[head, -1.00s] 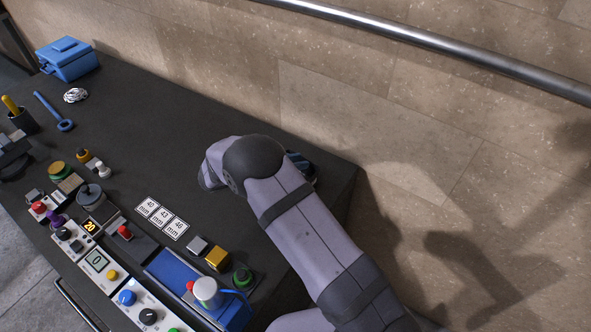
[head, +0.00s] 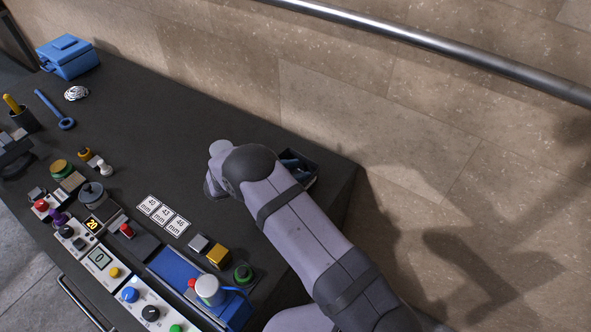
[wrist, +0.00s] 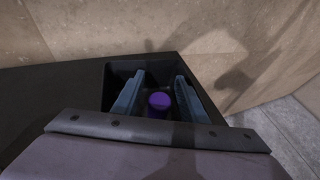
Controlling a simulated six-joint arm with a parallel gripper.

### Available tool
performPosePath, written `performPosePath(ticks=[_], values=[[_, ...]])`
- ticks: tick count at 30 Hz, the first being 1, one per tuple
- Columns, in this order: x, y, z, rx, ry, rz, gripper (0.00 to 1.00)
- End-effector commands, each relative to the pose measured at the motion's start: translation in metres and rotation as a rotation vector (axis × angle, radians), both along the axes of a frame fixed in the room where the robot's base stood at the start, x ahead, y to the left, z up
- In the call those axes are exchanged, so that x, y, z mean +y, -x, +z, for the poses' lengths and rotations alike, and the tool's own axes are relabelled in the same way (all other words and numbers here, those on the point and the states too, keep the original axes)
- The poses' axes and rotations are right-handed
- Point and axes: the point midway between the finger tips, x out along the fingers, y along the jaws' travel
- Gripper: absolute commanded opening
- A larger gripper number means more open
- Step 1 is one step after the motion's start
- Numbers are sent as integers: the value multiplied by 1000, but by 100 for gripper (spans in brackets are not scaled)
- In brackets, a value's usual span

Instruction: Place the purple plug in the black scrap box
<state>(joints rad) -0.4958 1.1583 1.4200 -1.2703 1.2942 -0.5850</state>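The purple plug (wrist: 160,101) shows in the wrist view, inside the black scrap box (wrist: 117,74). My gripper (wrist: 160,76) reaches into the box with its two blue fingers spread. The plug sits between them, with dark gaps visible on both sides. The plug's lower part is hidden in shadow and behind my wrist. In the head view, the black scrap box (head: 313,160) is partly hidden behind my arm at the right end of the bench, and the plug cannot be seen there.
The dark bench (head: 190,115) has clear room left of my arm. Label cards (head: 163,216), a yellow block (head: 217,255) and a green knob (head: 243,273) lie nearer the front. A purple piece (head: 58,218) stands at the control panel. The stone wall (wrist: 80,30) is close behind the box.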

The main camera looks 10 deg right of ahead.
Motion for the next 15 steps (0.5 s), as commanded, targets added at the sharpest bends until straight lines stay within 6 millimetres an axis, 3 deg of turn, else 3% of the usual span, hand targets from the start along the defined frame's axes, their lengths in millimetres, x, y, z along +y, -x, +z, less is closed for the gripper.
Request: performPosePath(ticks=[12, 15], values=[[0, 0, 6, 0, 0, 0, 38], [9, 2, 5, -3, -1, 3, 38]])
